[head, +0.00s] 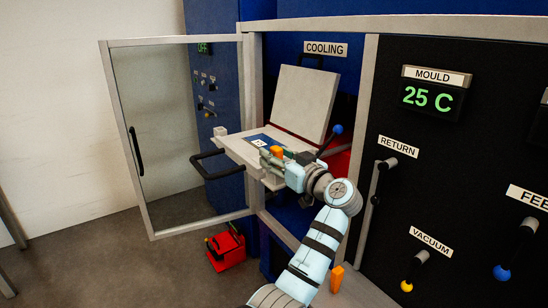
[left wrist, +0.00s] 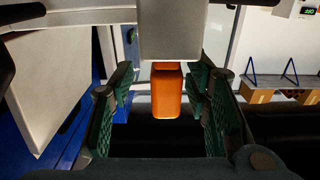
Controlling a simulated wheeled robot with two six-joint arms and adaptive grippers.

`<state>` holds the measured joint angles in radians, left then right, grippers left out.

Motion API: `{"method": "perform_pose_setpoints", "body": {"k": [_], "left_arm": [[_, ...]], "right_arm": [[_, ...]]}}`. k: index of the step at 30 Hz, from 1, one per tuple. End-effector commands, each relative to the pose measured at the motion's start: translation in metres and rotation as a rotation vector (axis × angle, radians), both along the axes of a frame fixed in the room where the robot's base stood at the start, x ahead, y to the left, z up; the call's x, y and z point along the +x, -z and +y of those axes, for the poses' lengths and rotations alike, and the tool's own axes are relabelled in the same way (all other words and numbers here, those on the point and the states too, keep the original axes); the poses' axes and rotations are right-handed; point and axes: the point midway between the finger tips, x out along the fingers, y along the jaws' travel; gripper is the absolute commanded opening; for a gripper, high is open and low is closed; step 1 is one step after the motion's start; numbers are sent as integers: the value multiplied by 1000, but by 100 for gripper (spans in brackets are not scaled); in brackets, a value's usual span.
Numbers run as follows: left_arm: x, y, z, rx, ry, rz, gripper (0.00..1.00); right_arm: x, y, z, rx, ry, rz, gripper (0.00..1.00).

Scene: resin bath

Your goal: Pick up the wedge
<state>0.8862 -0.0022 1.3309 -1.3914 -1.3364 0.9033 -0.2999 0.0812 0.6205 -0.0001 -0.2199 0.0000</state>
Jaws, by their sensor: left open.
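An orange block that looks like the wedge (left wrist: 167,92) is in the middle of the left wrist view, between the two green-padded fingers, with dark gaps on both sides. It also shows in the head view (head: 277,151) by the tip of my left gripper (head: 270,162), at the tray under the COOLING sign. My left gripper is open and the fingers look apart from the block. A second orange piece (head: 337,278) is on the ledge at the bottom of the head view. My right gripper is not in view.
A glass door (head: 165,120) with a black handle stands open at left. A pale lid (head: 301,103) is raised behind the tray (head: 235,148). The black panel (head: 450,150) with levers is close on the right. A red box (head: 226,250) is on the floor.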

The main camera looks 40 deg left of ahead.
Motion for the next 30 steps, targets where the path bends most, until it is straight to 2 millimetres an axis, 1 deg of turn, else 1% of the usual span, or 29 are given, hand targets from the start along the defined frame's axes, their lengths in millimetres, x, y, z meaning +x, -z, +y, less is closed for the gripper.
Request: {"method": "perform_pose_setpoints", "body": {"k": [3,4,9,12,20,23,26,29,30], "left_arm": [[-1,1,1,0,-2,0,43],[-1,1,1,0,-3,0,42],[-2,1,2,0,-5,0,14],[-2,1,2,0,-4,0,0],[-1,1,1,-1,-3,0,0],[-1,-3,0,-1,-2,-1,0],[-1,-15,0,-1,-3,-2,0],[-1,-35,0,0,-3,-4,0],[-1,-45,0,0,-2,-4,0]], "right_arm": [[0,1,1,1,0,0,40],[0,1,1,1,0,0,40],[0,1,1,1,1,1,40],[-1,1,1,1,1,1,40],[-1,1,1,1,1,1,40],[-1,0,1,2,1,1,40],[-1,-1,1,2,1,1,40],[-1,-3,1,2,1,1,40],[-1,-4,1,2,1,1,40]]}}
